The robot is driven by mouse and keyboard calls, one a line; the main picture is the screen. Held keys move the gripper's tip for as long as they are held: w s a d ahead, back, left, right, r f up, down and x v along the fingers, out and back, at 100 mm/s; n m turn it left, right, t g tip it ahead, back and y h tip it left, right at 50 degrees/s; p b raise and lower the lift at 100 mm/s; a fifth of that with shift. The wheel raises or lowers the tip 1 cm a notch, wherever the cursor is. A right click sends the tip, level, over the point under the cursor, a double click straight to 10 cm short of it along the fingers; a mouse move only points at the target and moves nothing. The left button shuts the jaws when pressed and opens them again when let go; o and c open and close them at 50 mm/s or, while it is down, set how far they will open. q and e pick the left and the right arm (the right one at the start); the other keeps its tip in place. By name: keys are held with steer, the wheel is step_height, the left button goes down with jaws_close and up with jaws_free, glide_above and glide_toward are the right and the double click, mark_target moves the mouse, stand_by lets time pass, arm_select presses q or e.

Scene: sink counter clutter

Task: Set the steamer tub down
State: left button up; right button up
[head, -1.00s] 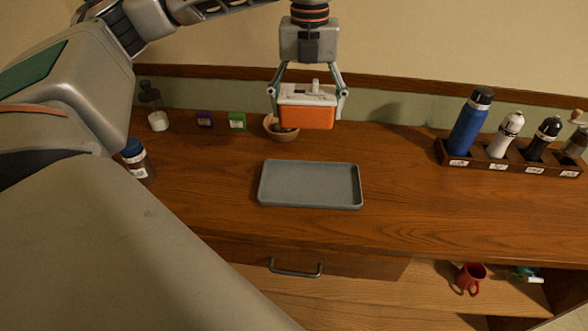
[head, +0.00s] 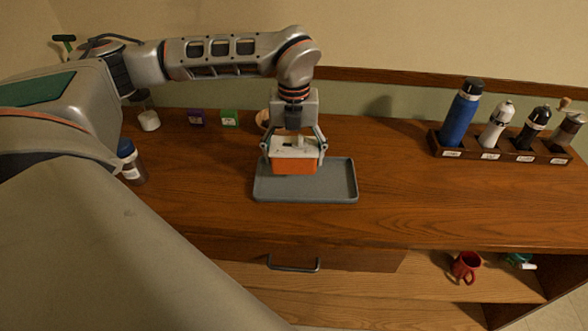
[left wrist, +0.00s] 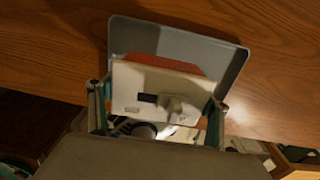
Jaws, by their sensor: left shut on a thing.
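The steamer tub (head: 294,165) is an orange box with a white lid. My left gripper (head: 293,150) is shut on it from above, one finger at each side. In the head view the tub is over the left part of a grey tray (head: 335,193). In the left wrist view the white lid (left wrist: 155,88) lies between the fingers, with the tray (left wrist: 185,43) beyond it. I cannot tell whether the tub touches the tray. My right gripper is not in view.
A rack (head: 500,155) with a blue bottle (head: 461,115) and several grinders stands at the right. A wooden bowl (head: 262,120) is behind my gripper. A blue-capped jar (head: 131,165) stands at the left. The counter right of the tray is clear.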

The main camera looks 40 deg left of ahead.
mark_target(294, 145)
arm_select(q)
steer(key=shift+f, duration=2.35)
steer(key=shift+f, duration=0.15)
steer(key=o, duration=1.4)
step_height(294, 145, up, 12)
steer(key=shift+r, duration=0.2)
